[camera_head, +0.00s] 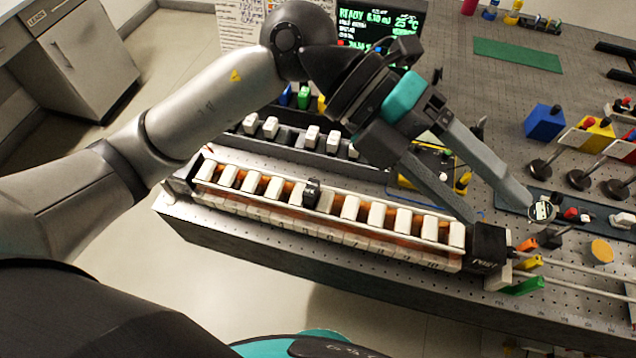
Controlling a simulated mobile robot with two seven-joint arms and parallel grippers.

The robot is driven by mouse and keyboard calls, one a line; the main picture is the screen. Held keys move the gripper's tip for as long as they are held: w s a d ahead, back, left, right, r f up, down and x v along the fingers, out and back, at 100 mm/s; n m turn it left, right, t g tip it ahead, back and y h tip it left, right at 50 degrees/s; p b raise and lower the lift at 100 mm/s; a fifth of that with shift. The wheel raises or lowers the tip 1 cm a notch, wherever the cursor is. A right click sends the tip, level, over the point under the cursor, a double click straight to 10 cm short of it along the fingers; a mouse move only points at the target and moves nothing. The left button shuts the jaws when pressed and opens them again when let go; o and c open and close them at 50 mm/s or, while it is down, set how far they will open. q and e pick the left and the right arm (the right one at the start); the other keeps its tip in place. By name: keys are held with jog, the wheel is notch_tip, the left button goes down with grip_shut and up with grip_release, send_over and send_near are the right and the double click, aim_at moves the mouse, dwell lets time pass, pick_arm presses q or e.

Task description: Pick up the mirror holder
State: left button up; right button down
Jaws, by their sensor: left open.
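A small round piece with a pale, shiny face and a dark rim (541,211) stands at the right end of the bench; it looks like the mirror holder, but it is too small to be sure. My left gripper (503,214) reaches down from the upper left over the bench. Its two long grey fingers are wide apart with nothing seen between them. The right fingertip is close beside the round piece and partly overlaps it; I cannot tell if they touch. My right gripper does not show.
A long rack of white blocks (457,234) lies along the bench's front, ending in a black block (489,242). Several dark round-based posts (540,170) stand to the right, near a blue block (544,122). A screen (385,30) is behind my arm. A green mat (518,54) lies farther back.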

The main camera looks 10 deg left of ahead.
pick_arm(q)
jog(key=w+a+f+t+y, duration=0.2)
jog(key=w+a+f+y, duration=0.1)
jog(key=a+f+y, duration=0.25)
jog(key=n+t+y, duration=0.3)
jog(key=y, duration=0.5)
send_over(311, 187)
notch_tip(311, 187, down, 3)
jog(key=shift+h, duration=0.25)
jog(key=f, duration=0.8)
jog(key=shift+s+f, duration=0.2)
jog(key=shift+f, duration=0.2)
jog(key=shift+w+f+p, duration=0.2)
jog(key=shift+f+p, duration=0.35)
jog(key=shift+f, duration=2.4)
jog(key=shift+c, duration=0.4)
grip_shut()
